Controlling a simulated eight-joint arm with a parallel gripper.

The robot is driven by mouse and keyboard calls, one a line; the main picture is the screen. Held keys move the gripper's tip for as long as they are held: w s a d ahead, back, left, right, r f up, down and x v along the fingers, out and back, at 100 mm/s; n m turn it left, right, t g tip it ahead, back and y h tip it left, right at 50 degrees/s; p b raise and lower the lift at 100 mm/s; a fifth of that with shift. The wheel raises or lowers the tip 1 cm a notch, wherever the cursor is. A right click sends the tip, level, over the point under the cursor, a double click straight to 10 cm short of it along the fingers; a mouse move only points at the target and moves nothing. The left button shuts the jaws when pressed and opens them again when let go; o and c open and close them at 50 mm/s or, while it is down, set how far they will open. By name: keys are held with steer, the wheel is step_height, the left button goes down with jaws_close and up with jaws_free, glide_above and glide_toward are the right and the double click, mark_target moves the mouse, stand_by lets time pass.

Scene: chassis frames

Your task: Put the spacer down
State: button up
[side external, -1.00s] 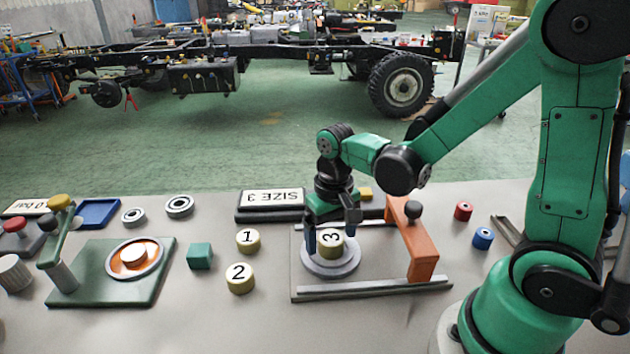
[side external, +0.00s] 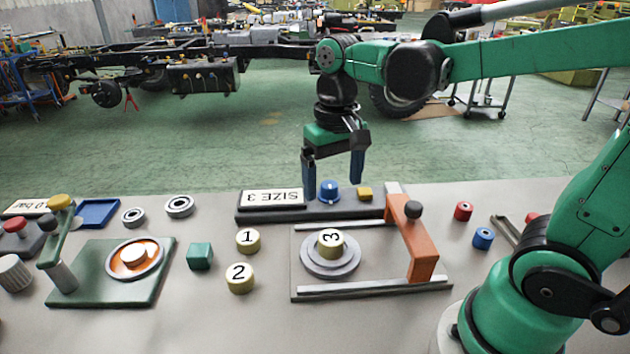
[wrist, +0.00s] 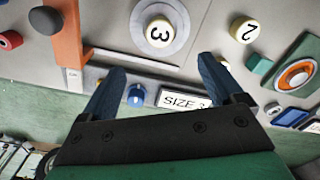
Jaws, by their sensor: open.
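The spacer marked 3 (side external: 331,243) is a cream and olive cylinder. It stands upright on the round grey disc (side external: 330,266) of the fixture plate, and it also shows in the wrist view (wrist: 158,33). Spacers marked 1 (side external: 248,240) and 2 (side external: 239,278) stand on the table to the left of the plate. My gripper (side external: 333,190) is open and empty, raised above the back of the table near the blue knob (side external: 329,190). In the wrist view its blue fingers (wrist: 163,72) are spread apart, with nothing between them.
An orange bridge with a dark knob (side external: 423,250) stands on the plate's right side. A panel reading SIZE 3 (side external: 273,198) lies behind the plate. A teal cube (side external: 200,256) and a green press base (side external: 100,285) are on the left. Red (side external: 463,211) and blue (side external: 483,238) cylinders are on the right.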

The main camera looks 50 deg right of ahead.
steer(key=n+t, duration=0.1)
steer(key=t, duration=0.1)
steer(key=a+n+t, duration=0.1)
steer(key=t, duration=0.1)
steer(key=s+f+n+t, duration=0.1)
steer(key=t, duration=0.2)
steer(key=shift+a+n, duration=0.2)
steer(key=shift+n, duration=0.2)
